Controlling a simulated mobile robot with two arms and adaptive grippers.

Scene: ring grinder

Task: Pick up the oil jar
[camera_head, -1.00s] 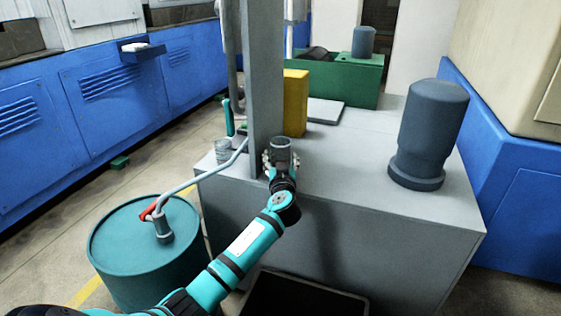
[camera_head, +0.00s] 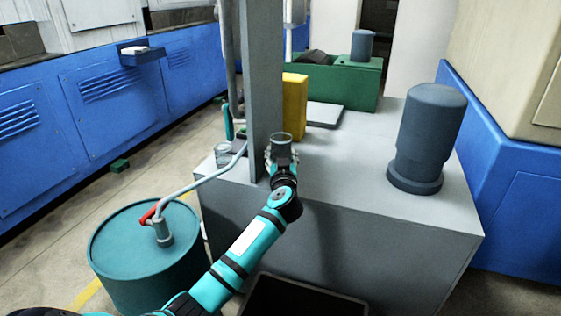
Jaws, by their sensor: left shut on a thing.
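The oil jar (camera_head: 281,145) is a small clear, greyish cylinder above the near edge of the grey cabinet top, just right of the grey post. My left gripper (camera_head: 281,161) is shut on the jar, with its fingers around the jar's lower part. The jar looks upright. I cannot tell whether its base touches the cabinet top, since the gripper hides it. My right gripper is not in view.
A grey post (camera_head: 264,90) stands close left of the jar, with a yellow box (camera_head: 295,106) behind. A dark motor (camera_head: 428,135) stands on the right of the cabinet top (camera_head: 350,170). A teal drum (camera_head: 130,250) with a pump and spout stands left. Another glass jar (camera_head: 222,154) sits under the spout.

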